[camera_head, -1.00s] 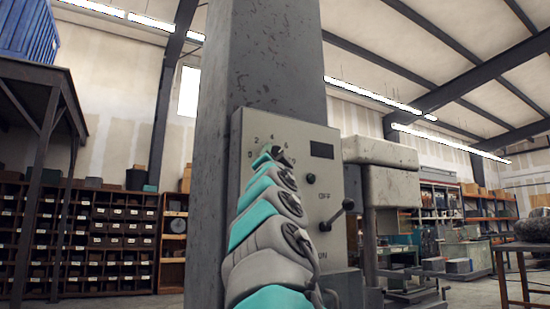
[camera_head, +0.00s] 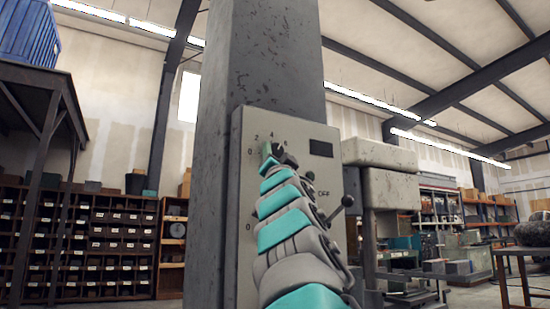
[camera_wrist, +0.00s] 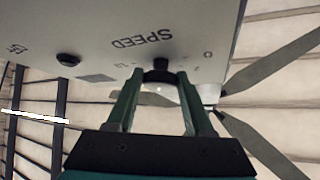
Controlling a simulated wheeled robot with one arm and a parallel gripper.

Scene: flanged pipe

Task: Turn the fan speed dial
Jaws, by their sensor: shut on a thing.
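The fan speed dial is a small black knob (camera_wrist: 160,64) on a grey control panel (camera_wrist: 190,25), under the word SPEED in the wrist view. My gripper (camera_wrist: 158,78) has its two green fingers closed around the dial, one on each side. In the head view my gripper (camera_head: 274,152) reaches the panel's upper part, below the printed numbers, and my arm hides most of the dial and the panel's middle.
The panel (camera_head: 318,200) is on a grey column (camera_head: 265,60). It carries a dark display window (camera_head: 321,148) and a lever with a black ball knob (camera_head: 348,201) at its right. Shelves (camera_head: 100,240) stand at the back left.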

